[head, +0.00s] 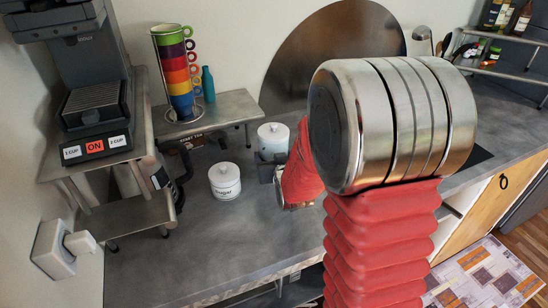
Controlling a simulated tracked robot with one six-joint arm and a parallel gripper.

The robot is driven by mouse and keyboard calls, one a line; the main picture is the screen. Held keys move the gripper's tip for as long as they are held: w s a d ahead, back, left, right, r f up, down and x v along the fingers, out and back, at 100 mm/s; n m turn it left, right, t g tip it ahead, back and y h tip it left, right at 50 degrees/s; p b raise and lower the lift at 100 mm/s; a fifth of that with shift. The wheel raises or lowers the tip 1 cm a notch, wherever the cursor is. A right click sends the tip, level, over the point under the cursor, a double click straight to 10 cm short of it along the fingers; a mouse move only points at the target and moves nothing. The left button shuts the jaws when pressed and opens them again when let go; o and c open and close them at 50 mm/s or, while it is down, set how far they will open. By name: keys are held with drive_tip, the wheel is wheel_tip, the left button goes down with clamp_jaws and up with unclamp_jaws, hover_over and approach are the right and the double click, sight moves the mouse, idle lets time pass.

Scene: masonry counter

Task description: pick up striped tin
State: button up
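No tin with clear stripes shows in the head view. A white lidded canister (273,134) stands on the counter just behind my gripper, its lower part hidden; I cannot tell if it is the striped tin. My gripper (265,168) shows as a small dark grey shape at the end of my red-sleeved arm, in front of that canister. My own arm hides part of it, and its fingers are too small and covered to read. I cannot tell whether it touches or holds anything.
A white sugar canister (225,181) stands left of my gripper. Stacked coloured cups (176,70) and a teal bottle (208,84) stand on a raised metal shelf (233,105). A coffee machine (92,95) is at left. The front-left counter (200,240) is clear.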

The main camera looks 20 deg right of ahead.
sight(274, 130)
drive_tip(key=shift+r, duration=0.1)
drive_tip(key=shift+r, duration=4.95)
